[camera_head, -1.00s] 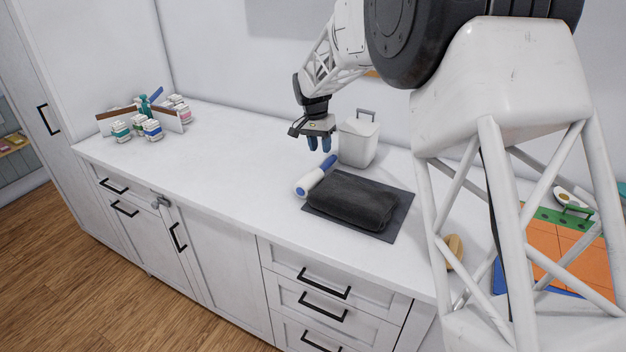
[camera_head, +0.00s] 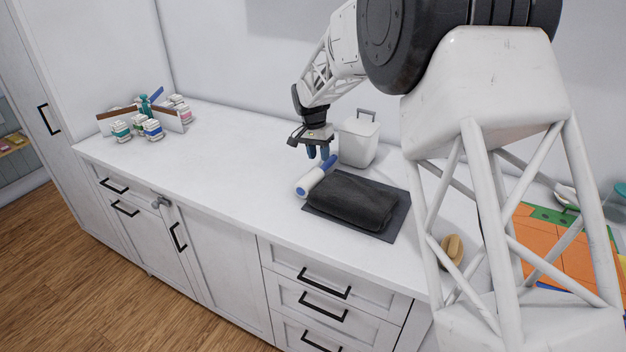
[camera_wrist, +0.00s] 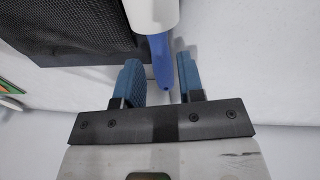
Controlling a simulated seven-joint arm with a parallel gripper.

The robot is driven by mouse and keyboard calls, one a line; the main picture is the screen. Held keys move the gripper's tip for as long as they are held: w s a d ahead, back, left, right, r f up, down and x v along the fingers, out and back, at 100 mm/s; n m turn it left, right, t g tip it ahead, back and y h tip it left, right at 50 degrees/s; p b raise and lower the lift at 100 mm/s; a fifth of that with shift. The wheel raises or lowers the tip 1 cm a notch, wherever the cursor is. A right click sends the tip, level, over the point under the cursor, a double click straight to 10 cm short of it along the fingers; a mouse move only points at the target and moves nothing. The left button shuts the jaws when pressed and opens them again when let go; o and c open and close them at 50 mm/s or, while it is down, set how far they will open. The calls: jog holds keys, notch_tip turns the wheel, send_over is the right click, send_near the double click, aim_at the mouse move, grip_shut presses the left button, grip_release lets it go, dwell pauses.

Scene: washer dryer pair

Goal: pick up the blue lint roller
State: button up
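The lint roller (camera_head: 314,177) lies on the white counter, with a white roller body and a blue handle. It rests beside the dark folded towel (camera_head: 352,200). My gripper (camera_head: 319,154) is above the handle end, its blue fingers pointing down. In the wrist view my gripper (camera_wrist: 161,80) is open, with the blue handle (camera_wrist: 161,58) of the lint roller (camera_wrist: 152,14) showing between the two fingers. The handle appears free of both fingers. The far end of the roller is cut off in the wrist view.
The towel lies on a dark mat (camera_head: 388,226) right of the roller. A white lidded bin (camera_head: 358,143) stands close behind my gripper. Small jars (camera_head: 152,130) and a brown-edged holder stand at the far left. A wooden brush (camera_head: 453,250) is at right. The counter's left middle is clear.

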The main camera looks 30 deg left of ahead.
aim_at(321, 168)
jog(key=shift+d+f, duration=0.25)
jog(key=shift+f, duration=1.05)
jog(key=shift+d+f, duration=0.25)
jog(key=shift+f, duration=1)
grip_shut()
jog(key=shift+r, duration=0.1)
notch_tip(321, 168, up, 18)
